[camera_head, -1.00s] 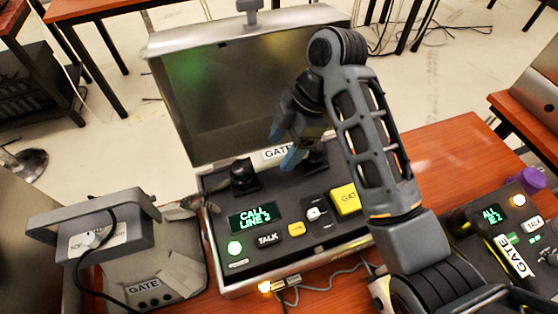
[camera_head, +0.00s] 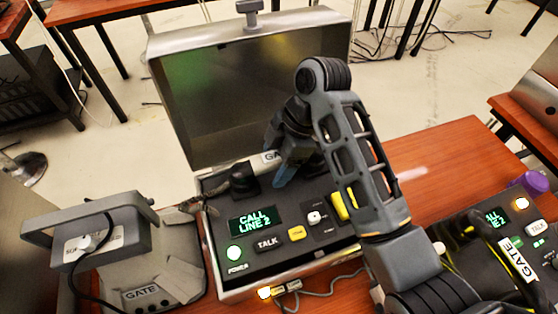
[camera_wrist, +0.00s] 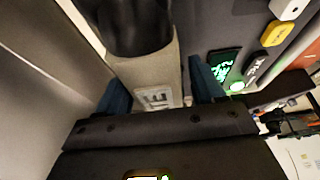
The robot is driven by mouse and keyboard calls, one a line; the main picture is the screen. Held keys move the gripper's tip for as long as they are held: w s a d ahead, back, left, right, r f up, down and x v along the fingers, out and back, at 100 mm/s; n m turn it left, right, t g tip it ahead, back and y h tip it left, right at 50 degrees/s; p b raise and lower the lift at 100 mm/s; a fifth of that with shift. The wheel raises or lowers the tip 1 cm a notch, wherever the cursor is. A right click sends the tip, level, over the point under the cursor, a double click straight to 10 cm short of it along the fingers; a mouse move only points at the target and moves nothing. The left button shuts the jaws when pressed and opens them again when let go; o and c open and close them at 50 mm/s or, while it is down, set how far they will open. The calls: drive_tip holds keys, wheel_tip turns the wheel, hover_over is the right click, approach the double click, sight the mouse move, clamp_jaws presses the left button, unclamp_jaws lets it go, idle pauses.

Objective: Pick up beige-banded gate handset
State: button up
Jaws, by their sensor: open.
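The beige-banded gate handset lies across the top of the console in the open metal case. In the head view its black left end (camera_head: 244,180) shows, and the arm hides much of the rest. In the wrist view its beige band (camera_wrist: 148,72) bears a white label with partly readable letters, and a black part (camera_wrist: 135,25) stands at the top. My gripper (camera_head: 282,172) is open, with blue fingertips low over the console. In the wrist view the gripper (camera_wrist: 162,92) has one finger on each side of the band. I cannot tell whether they touch it.
The raised case lid (camera_head: 215,100) stands behind the gripper. The console has a green "CALL LINE 2" display (camera_head: 252,220) and buttons. A grey GATE phone (camera_head: 150,270) stands at left, and another console with a GATE handset (camera_head: 518,260) at right. Bare tabletop (camera_head: 440,160) lies right of the case.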

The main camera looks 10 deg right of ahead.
sight(274, 157)
idle(0.3)
drive_tip(key=c, duration=1.2)
drive_tip(key=r, duration=0.1)
drive_tip(key=r+p, duration=0.1)
drive_tip(key=r, duration=0.3)
drive_tip(key=shift+d+r+p, duration=0.25)
drive_tip(key=shift+d+p, duration=0.05)
drive_tip(key=shift+d, duration=0.05)
drive_tip(key=shift+s+d+r+p, duration=0.8)
drive_tip(key=shift+d+r+p, duration=0.2)
drive_tip(key=shift+d, duration=0.65)
drive_tip(key=shift+s+d+r+p, duration=0.85)
drive_tip(key=shift+d+r+p, duration=0.1)
drive_tip(key=shift+d, duration=0.65)
drive_tip(key=shift+s+d+r+p, duration=0.8)
drive_tip(key=shift+d+r+p, duration=0.15)
drive_tip(key=shift+d, duration=0.7)
